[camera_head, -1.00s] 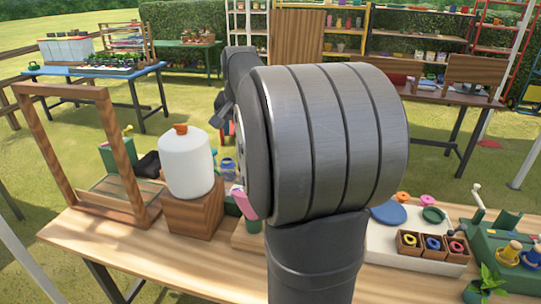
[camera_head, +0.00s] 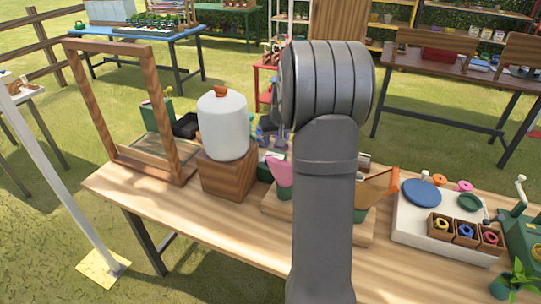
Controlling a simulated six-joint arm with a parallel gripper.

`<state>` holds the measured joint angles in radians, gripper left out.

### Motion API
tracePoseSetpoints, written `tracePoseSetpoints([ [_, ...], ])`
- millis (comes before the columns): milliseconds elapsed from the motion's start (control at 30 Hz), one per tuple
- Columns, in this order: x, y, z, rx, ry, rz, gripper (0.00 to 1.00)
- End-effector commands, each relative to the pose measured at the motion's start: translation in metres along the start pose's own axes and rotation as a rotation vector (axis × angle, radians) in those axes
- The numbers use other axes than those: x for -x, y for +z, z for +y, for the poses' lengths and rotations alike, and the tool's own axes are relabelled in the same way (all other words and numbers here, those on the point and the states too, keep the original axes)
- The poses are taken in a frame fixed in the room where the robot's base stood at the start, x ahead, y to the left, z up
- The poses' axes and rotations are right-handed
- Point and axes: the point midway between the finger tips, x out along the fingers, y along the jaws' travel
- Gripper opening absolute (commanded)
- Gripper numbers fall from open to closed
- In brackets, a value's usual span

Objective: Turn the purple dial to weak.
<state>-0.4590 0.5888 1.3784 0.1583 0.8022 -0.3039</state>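No purple dial can be made out; my grey arm stands upright in front of the middle of the table and hides part of it. A dark grey piece that looks like the end of my arm, with my gripper (camera_head: 277,128), shows just left of the arm's rounded joint, above the back of the table. Its fingers are too small and too covered to tell whether they are open or shut, or whether they touch anything.
The wooden table (camera_head: 205,222) holds a wooden frame (camera_head: 90,110), a white jar (camera_head: 223,128) on a wooden block (camera_head: 228,178), pink (camera_head: 279,172) and orange (camera_head: 377,187) pieces, and a white board (camera_head: 410,232) with small boxes. Bare table lies along the front left.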

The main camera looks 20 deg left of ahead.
Motion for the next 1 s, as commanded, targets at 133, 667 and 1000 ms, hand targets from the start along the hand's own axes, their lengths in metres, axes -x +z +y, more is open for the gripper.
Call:
tracePoseSetpoints([
  [133,-0.035,0.001,0.000,-0.001,-0.001,-0.003,0.39],
  [667,-0.108,0.000,-0.001,-0.001,0.000,0.002,0.39],
  [1000,-0.110,0.000,0.000,-0.001,0.001,0.002,0.35],
])
